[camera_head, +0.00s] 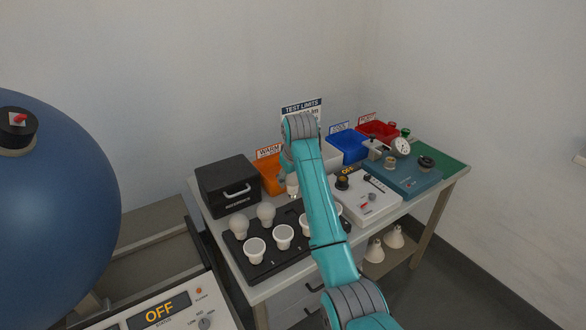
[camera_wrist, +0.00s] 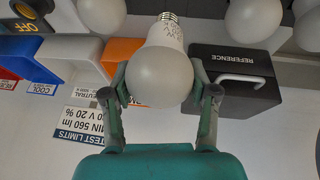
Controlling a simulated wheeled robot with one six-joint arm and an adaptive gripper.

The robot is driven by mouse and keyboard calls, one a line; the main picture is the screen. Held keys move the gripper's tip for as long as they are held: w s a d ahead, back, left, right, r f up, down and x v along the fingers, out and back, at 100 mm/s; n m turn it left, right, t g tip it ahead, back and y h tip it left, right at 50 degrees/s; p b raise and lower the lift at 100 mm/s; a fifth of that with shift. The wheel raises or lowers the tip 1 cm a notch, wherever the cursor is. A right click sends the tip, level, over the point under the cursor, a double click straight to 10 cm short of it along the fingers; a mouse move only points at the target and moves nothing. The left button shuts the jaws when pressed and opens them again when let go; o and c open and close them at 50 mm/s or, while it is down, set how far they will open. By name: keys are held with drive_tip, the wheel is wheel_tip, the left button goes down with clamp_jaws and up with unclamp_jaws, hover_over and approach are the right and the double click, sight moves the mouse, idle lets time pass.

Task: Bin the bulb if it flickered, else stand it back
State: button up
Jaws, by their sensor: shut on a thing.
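My gripper (camera_wrist: 160,88) is shut on a white round bulb (camera_wrist: 158,72), one finger on each side of its globe. The bulb's metal screw base points to the top of the wrist view, and small print shows on its neck. In the head view my gripper (camera_head: 291,172) is largely hidden by my arm, above the back of the black bulb tray (camera_head: 262,278). Two round bulbs (camera_head: 238,226) and several flat-faced white bulbs (camera_head: 255,250) stand in the tray. The red bin (camera_head: 377,130) is at the back right of the bench. The held bulb is unlit.
An orange bin (camera_head: 270,181), a blue bin (camera_head: 348,147) and a partly hidden white bin line the back. A black REFERENCE box (camera_head: 228,188) stands at left. A white tester (camera_head: 377,206) reads OFF. A large blue sphere (camera_head: 60,200) and its OFF panel (camera_head: 160,311) are at far left.

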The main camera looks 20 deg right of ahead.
sight(289, 190)
drive_tip(key=shift+s+a+f, duration=0.15)
drive_tip(key=shift+a, duration=0.1)
drive_tip(key=shift+a+f, duration=0.15)
drive_tip(key=shift+f, duration=2.2)
drive_tip(key=shift+f, duration=1.9)
drive_tip(key=o, duration=1.2)
drive_tip(key=shift+f, duration=0.1)
drive_tip(key=v, duration=1.2)
